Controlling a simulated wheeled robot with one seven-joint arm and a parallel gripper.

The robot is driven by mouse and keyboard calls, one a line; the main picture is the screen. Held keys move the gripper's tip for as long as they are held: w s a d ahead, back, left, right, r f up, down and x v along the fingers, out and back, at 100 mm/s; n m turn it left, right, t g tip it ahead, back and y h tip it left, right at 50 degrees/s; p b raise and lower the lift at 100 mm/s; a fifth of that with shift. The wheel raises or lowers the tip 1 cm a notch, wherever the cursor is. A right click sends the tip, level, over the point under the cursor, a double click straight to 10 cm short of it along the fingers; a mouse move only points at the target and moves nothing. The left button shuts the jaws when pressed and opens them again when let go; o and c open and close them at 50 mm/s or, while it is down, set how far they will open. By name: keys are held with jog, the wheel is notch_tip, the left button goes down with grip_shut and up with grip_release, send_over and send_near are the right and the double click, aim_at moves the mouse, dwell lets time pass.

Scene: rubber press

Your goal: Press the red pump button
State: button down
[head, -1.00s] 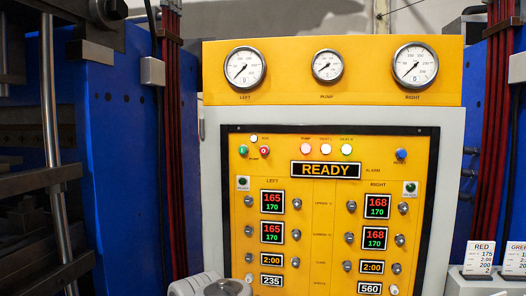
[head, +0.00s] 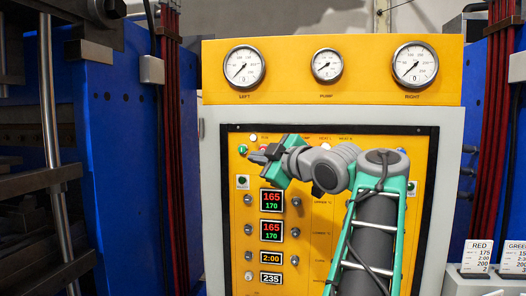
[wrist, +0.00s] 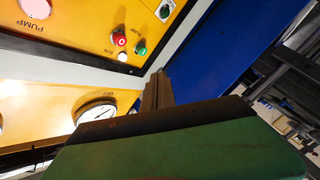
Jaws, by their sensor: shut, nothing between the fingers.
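The red pump button (wrist: 119,39), marked 0, shows clearly on the yellow panel in the wrist view, beside a green button (wrist: 140,48). In the head view the red button is largely hidden behind my gripper. My gripper (head: 254,157) is shut and empty, at the panel's upper left in the head view. In the wrist view the closed fingertips (wrist: 160,74) lie below and to the right of the red button in the picture, with a visible offset. I cannot tell exactly how far they are from the panel.
Pressure gauges (head: 245,66) line the panel top. A blue press frame (head: 125,160) stands left of the panel. My arm covers the panel's right half.

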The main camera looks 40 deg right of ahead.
jog(key=w+d+p, duration=0.5)
jog(key=d+p, duration=0.1)
jog(key=d, duration=0.1)
jog(key=shift+w, duration=0.25)
dwell(2.0)
jog(key=shift+w+d, duration=0.25)
jog(key=shift+d, duration=0.05)
